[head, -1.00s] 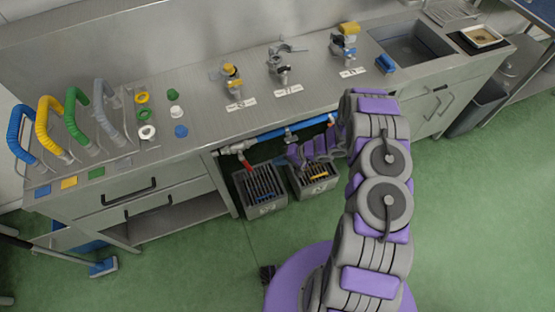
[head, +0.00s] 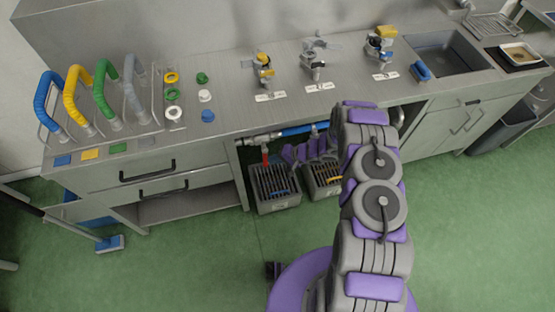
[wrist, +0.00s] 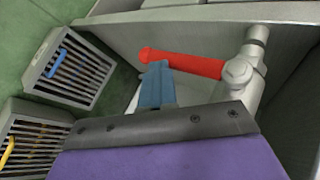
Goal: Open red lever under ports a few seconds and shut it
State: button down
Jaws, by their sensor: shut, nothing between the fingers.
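The red lever (wrist: 180,63) sits on a grey valve body and pipe (wrist: 243,72) in the wrist view. It sticks out to the left, roughly crosswise to the pipe. In the head view the lever (head: 265,155) hangs below the bench edge, pointing down toward the crates. My gripper (wrist: 157,72) is shut and empty. Its blue-grey fingers end right by the lever, near its free end; I cannot tell whether they touch. In the head view my wrist reaches under the bench, to the right of the lever. The ports (head: 313,70) stand on the bench top above.
Two slatted grey crates (head: 277,206) stand on the floor below the lever. A blue pipe (head: 300,130) runs under the bench edge. A drawer unit (head: 145,170) is to the left and a cabinet (head: 450,132) to the right.

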jog(key=y+b, duration=0.2)
jog(key=y, duration=0.1)
jog(key=shift+s+d+f+m, duration=0.1)
jog(key=shift+f+m, duration=0.2)
jog(key=shift+f, duration=0.1)
dwell(0.4)
jog(key=shift+s, duration=0.15)
